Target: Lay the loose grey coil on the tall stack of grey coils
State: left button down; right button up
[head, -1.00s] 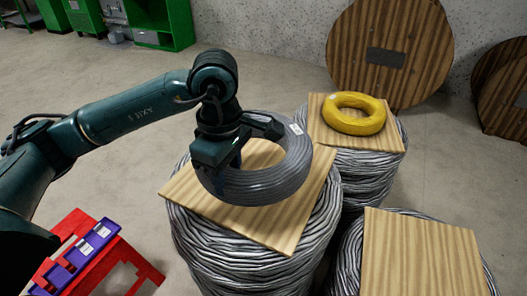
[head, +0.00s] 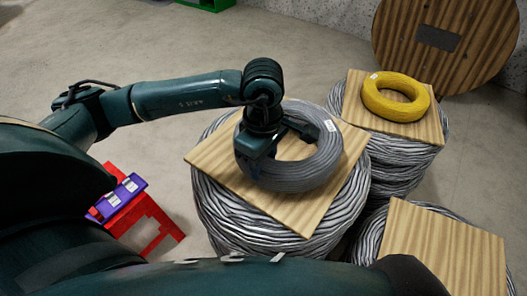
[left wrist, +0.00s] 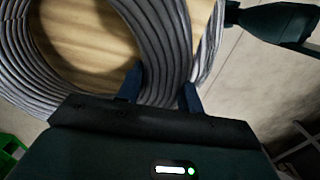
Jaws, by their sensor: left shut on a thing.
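The loose grey coil (head: 305,175) with a small white label is over the wooden board (head: 285,211) on top of the tall stack of grey coils (head: 225,210). My left gripper (head: 283,140) is shut on the coil's left side in the head view. In the left wrist view, the coil (left wrist: 163,40) passes between the two fingers (left wrist: 160,88), with the board (left wrist: 85,35) behind it. The coil looks nearly flat and very close to the board; I cannot tell whether it touches. My right gripper is not in view.
A yellow coil (head: 378,105) lies on a boarded stack behind right. Another boarded stack (head: 440,250) stands front right. A large wooden reel (head: 480,45) leans at the back wall. A red stool (head: 150,220) with purple boxes (head: 125,192) is at left.

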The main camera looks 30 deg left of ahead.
pick_arm(q)
jog(key=shift+w+f, duration=0.1)
jog(key=shift+f, duration=1.05)
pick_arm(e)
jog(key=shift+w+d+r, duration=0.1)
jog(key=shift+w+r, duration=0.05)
pick_arm(q)
jog(key=c, duration=0.9)
grip_release()
jog(key=shift+f, duration=0.2)
jog(key=shift+r, duration=0.1)
notch_tip(320, 180, up, 11)
jog(key=shift+b, duration=0.55)
jog(key=shift+r, duration=0.5)
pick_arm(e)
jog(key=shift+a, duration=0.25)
